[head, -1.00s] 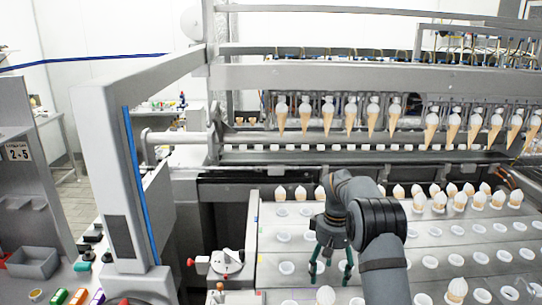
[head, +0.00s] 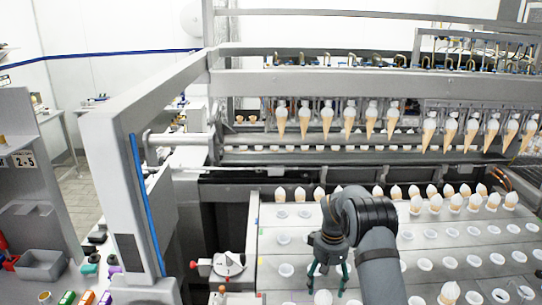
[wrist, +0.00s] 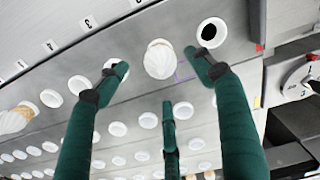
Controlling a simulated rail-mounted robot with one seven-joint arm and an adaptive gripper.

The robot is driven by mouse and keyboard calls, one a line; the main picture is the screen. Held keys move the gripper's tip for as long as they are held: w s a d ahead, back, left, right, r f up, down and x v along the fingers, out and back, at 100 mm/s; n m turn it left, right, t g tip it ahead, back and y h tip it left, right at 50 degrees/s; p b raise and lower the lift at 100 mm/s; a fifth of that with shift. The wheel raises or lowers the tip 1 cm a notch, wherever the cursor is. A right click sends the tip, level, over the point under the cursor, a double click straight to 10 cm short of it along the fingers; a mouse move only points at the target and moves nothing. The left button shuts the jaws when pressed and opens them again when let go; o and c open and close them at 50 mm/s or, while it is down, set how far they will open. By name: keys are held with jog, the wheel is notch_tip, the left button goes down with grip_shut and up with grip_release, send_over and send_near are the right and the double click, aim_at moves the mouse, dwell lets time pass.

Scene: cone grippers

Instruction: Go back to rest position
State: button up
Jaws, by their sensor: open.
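My gripper (head: 328,282) has green fingers spread apart and empty, pointing down over the grey holed tray (head: 380,262) in the head view. A white-topped cone (head: 323,297) sits in the tray just below the fingers, at the bottom edge of the picture. In the wrist view the fingers (wrist: 160,80) stand wide apart, with the cone (wrist: 160,58) upright in its hole between and beyond them. No finger appears to touch it.
Rows of cones (head: 455,203) stand at the tray's far side, and more cones (head: 349,120) hang from the machine above. A grey upright frame (head: 115,190) rises at left. A red-knobbed device (head: 228,263) sits beside the tray. The wrist view shows an empty dark hole (wrist: 209,33).

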notch_tip(320, 180, up, 7)
jog(key=p, duration=0.4)
jog(key=s+a+r+m+b, duration=0.1)
jog(key=s+r+b, duration=0.1)
jog(key=s+b, duration=0.3)
jog(key=s+a+r+m+b, duration=0.1)
jog(key=s+b, duration=0.4)
jog(key=s, duration=0.9)
jog(key=shift+s+a+r+m, duration=0.2)
jog(key=shift+r+m, duration=0.2)
jog(key=shift+r, duration=0.5)
